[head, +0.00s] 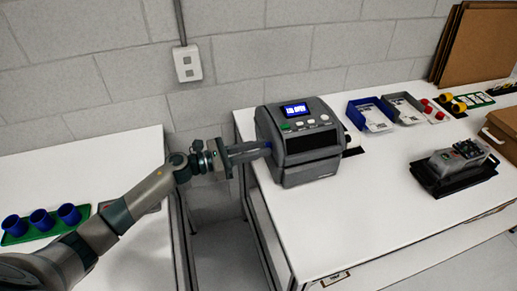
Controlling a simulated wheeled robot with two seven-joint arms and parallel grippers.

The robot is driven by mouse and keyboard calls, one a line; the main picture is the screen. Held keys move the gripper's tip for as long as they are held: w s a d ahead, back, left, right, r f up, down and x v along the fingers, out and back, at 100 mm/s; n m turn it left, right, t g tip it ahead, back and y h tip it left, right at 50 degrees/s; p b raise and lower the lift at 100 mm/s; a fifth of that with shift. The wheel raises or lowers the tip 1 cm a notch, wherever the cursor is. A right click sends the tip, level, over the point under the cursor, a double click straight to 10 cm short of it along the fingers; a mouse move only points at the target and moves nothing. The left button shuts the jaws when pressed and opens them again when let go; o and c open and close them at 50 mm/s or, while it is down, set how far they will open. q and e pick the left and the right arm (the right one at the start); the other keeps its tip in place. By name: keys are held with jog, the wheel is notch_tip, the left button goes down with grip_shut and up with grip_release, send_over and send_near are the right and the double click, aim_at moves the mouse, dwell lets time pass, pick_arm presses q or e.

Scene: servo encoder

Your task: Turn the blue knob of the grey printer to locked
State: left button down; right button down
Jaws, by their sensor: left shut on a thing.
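The grey printer (301,143) stands on the right-hand white table near its left edge. Its small blue screen (296,109) is lit, with text too small to read surely. My left gripper (264,147) reaches in from the left and is shut at the printer's left side. A small bit of blue, the blue knob (268,145), shows at the fingertips, and the gripper is shut on it. Most of the knob is hidden by the fingers, so its turn position cannot be told. My right gripper is not in view.
Blue and grey trays (370,114) with papers stand right of the printer. A dark device (453,166) sits on the table's right part. Blue cups (42,219) stand on a green tray on the left table. A gap (222,235) separates the two tables.

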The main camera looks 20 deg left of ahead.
pick_arm(q)
jog(key=n+p, duration=0.2)
jog(key=n, duration=1)
jog(key=shift+r+g, duration=0.15)
jog(key=shift+g, duration=0.25)
jog(key=shift+n, duration=0.4)
jog(key=c, duration=1.6)
grip_release()
jog(key=shift+o, duration=0.2)
jog(key=shift+s+a, duration=0.1)
